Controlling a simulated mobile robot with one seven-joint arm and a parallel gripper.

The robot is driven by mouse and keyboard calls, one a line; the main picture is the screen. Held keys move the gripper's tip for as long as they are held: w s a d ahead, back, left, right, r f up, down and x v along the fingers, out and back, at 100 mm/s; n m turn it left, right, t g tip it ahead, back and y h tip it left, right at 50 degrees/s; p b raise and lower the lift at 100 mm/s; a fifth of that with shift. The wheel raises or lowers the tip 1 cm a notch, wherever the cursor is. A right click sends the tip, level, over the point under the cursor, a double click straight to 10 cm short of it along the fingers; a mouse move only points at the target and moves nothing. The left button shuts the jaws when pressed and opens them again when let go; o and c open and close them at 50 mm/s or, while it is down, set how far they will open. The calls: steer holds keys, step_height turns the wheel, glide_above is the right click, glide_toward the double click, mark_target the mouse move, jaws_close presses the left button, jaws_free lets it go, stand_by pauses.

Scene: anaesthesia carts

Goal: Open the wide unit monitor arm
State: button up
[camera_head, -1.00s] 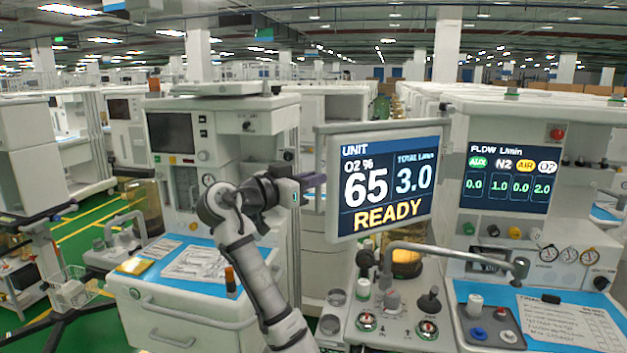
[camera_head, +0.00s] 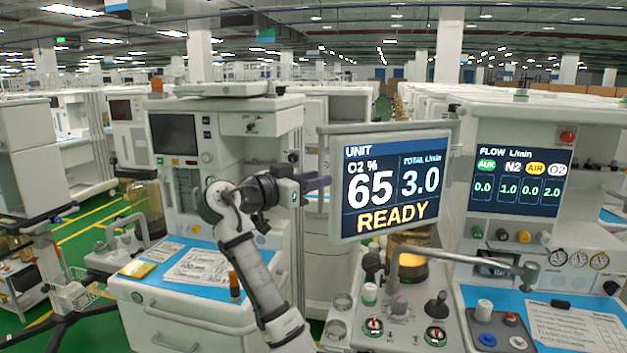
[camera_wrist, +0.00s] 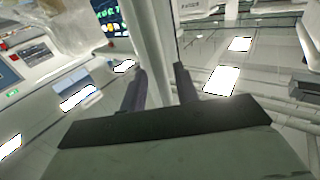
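The wide unit monitor (camera_head: 392,184) shows "UNIT", O2 65, 3.0 and READY. It is a flat white-framed screen on the right-hand machine, angled a little in the head view. My gripper (camera_head: 322,184) is at its left edge, about mid-height. In the wrist view my gripper (camera_wrist: 160,85) has its two dark fingers apart, and a pale upright strip, apparently the monitor's edge, runs up between them. I cannot tell whether either finger touches it. The monitor's mount behind the screen is hidden.
A grey tubular arm (camera_head: 465,256) reaches across below the monitor, over knobs and gauges. The flow display (camera_head: 520,180) is behind to the right. Another machine with a blue-topped worktop (camera_head: 195,268) stands left.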

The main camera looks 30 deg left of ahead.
steer(key=shift+s, duration=0.1)
steer(key=b+v, duration=0.4)
steer(key=v, duration=0.9)
steer(key=shift+s+a+b, duration=0.1)
steer(key=shift+s+b, duration=0.2)
steer(key=shift+s, duration=0.05)
